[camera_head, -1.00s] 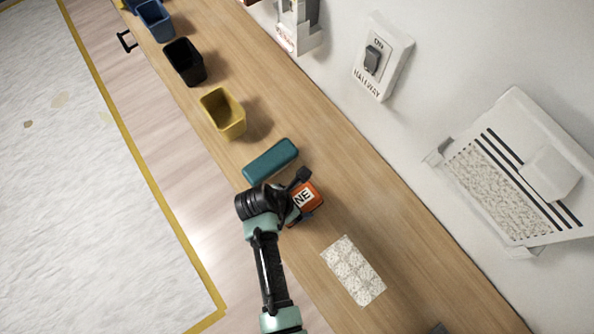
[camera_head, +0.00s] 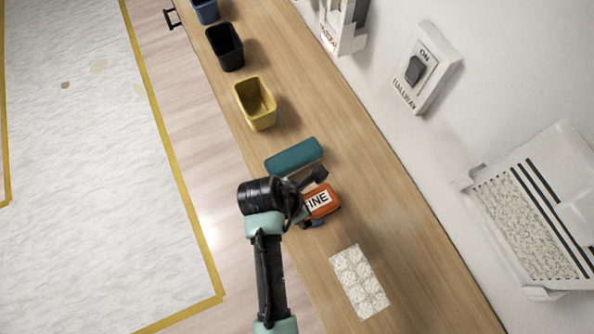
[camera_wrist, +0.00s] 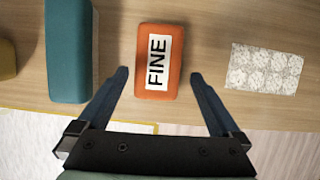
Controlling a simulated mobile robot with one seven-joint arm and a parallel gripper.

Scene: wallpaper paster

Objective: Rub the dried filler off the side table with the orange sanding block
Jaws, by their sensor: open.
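The orange sanding block (camera_head: 322,202) with a white "FINE" label lies on the wooden side table (camera_head: 375,160). It also shows in the wrist view (camera_wrist: 158,61), just ahead of my gripper. My gripper (camera_wrist: 158,80) is open, its two dark fingers apart on either side of the block's near end. In the head view my gripper (camera_head: 314,198) is at the block, and my wrist hides part of the block's left side. A pale patterned patch (camera_head: 359,282) lies on the table to the right of the block; I cannot tell if it is the filler.
A teal block (camera_head: 294,157) lies close beside the orange one. Yellow (camera_head: 256,104), black (camera_head: 225,47) and blue (camera_head: 205,10) bins stand farther along the table. A wall switch (camera_head: 426,68) and a white slotted unit (camera_head: 540,215) are at the right.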

